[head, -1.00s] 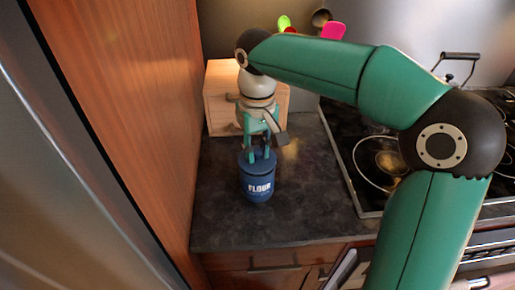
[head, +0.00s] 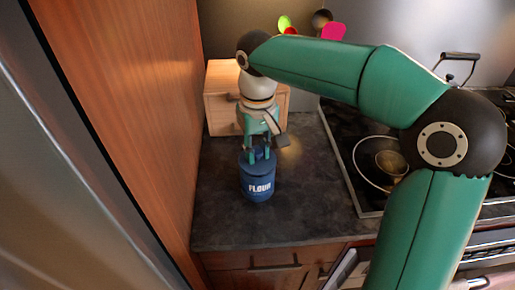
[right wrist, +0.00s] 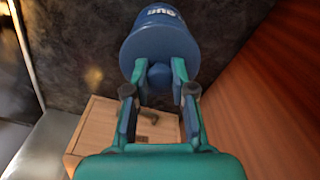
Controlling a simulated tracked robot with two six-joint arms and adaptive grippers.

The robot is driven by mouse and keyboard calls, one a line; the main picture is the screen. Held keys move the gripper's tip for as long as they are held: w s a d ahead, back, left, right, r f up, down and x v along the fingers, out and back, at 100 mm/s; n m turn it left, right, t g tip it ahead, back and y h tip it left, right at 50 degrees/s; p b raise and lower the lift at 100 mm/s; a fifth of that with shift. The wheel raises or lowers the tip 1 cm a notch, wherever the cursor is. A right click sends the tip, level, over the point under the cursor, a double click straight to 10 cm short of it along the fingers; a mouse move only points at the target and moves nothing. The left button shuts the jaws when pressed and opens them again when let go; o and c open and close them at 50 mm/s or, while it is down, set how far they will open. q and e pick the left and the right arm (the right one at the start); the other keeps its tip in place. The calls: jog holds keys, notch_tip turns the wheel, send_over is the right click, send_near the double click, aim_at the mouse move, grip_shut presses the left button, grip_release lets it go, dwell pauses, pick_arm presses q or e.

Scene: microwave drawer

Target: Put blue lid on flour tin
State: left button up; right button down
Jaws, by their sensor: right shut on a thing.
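The blue flour tin (head: 258,188) stands upright on the dark counter, its white FLOUR label facing me. The blue lid (head: 246,160) is at the top of the tin, covering its mouth, with no clear gap between them. In the right wrist view the lid (right wrist: 158,45) shows with its round knob (right wrist: 158,76). My right gripper (head: 259,155) points down from above, its fingers shut on the lid's knob; in the right wrist view the gripper (right wrist: 159,72) has a finger on each side of it. My left gripper is not in view.
A wooden box (head: 220,95) stands behind the tin. A wooden cabinet wall (head: 135,90) rises on the left. A stove (head: 360,150) with a pan (head: 392,163) is on the right. The counter (head: 305,200) is clear right of the tin.

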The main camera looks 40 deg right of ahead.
jog(key=shift+f, duration=0.45)
dwell(1.1)
dwell(0.4)
jog(key=c, duration=0.9)
grip_release()
jog(key=shift+o, duration=0.4)
jog(key=o, duration=0.4)
jog(key=shift+r, duration=0.1)
jog(key=shift+r+p, duration=3.2)
jog(key=shift+r, duration=0.25)
